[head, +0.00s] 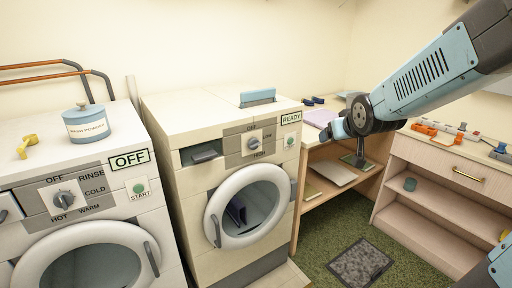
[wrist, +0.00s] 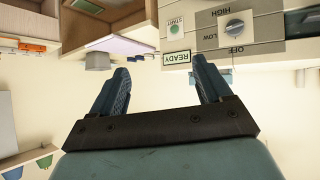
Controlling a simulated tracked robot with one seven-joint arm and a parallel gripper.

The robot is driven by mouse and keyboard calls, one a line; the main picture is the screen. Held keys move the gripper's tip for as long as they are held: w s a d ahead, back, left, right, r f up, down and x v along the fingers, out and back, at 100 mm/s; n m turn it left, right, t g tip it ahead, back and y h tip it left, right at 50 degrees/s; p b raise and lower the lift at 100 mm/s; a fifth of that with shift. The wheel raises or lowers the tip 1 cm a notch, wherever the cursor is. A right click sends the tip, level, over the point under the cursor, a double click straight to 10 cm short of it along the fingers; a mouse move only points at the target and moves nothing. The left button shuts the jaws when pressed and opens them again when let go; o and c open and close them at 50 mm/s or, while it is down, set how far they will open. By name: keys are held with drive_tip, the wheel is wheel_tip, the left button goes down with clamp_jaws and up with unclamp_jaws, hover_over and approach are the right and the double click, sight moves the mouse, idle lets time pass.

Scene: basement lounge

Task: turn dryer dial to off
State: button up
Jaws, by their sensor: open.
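The dryer (head: 170,120) is the right-hand white machine, with a round door and a green-framed READY sign (head: 291,119). Its dial (head: 254,143) is a grey knob on a grey panel, with OFF above and HIGH below. The wrist view is upside down and shows the dial (wrist: 235,28) at upper right, beyond my fingers. I cannot tell for certain which mark it points to. My gripper (head: 336,129) is in the air to the right of the dryer's front, apart from the dial. Its two fingers (wrist: 160,72) are spread with nothing between them.
The washer (head: 100,258) stands left, with its own dial, an OFF sign and a blue tub (head: 87,123) on top. A blue item sticks up from the dryer's top. A wooden shelf desk and a drawer cabinet (head: 430,185) stand right. Green carpet with a grey mat (head: 362,262) lies between.

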drive_tip(key=w+a+f+n+t+y, duration=0.1)
drive_tip(key=w+a+f+n+t, duration=0.2)
drive_tip(key=w, duration=0.4)
drive_tip(key=n+t+y, duration=0.1)
drive_tip(key=n+y, duration=0.3)
drive_tip(key=y, duration=0.4)
approach(256, 145)
drive_tip(key=x, duration=0.9)
drive_tip(key=shift+w+a+f, duration=0.1)
drive_tip(key=shift+w+a, duration=0.1)
drive_tip(key=shift+w, duration=0.1)
drive_tip(key=c, duration=1)
